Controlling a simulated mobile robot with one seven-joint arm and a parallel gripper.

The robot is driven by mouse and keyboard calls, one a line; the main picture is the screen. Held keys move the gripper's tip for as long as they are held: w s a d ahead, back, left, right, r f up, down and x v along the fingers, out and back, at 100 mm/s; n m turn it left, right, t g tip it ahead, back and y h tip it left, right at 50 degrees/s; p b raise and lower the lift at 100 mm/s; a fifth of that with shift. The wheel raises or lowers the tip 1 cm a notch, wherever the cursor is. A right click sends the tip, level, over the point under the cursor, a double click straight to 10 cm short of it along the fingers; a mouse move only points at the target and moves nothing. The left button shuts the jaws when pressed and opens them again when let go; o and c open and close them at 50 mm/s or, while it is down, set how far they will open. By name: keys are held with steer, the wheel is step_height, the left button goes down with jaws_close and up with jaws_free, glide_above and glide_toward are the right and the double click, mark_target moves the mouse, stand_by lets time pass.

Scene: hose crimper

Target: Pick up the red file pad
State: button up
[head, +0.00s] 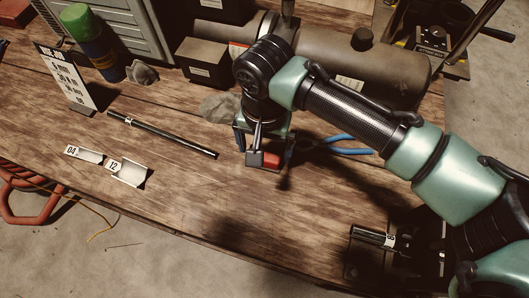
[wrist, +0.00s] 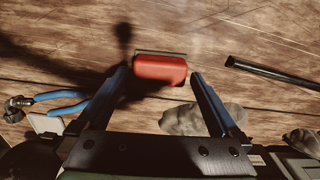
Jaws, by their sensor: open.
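The red file pad (head: 272,161) lies on the wooden workbench, under the end of my arm, and is partly hidden there. In the wrist view the red pad (wrist: 160,67) shows as a rounded red block with a dark edge along its far side. My gripper (wrist: 160,74) is open, with one blue finger on each side of the pad near the tips. A gap shows between the pad and the right finger; the left finger is very close to the pad, and I cannot tell if it touches. In the head view my gripper (head: 265,150) points down over the pad.
Blue-handled pliers (head: 335,145) lie right of the gripper. A black rod (head: 165,135), a grey rag (head: 218,106) and two numbered holders (head: 127,172) lie to the left. Dark boxes (head: 206,62) and a large cylinder (head: 370,75) stand behind. The front bench middle is clear.

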steer(key=shift+f, duration=0.9)
steer(key=c, duration=1.3)
steer(key=shift+r, duration=0.15)
step_height(320, 180, up, 10)
steer(key=shift+f+b, duration=0.1)
steer(key=shift+b, duration=0.2)
steer(key=o, duration=0.9)
steer(key=shift+c, duration=0.2)
steer(key=c, duration=0.5)
steer(key=shift+s, duration=0.1)
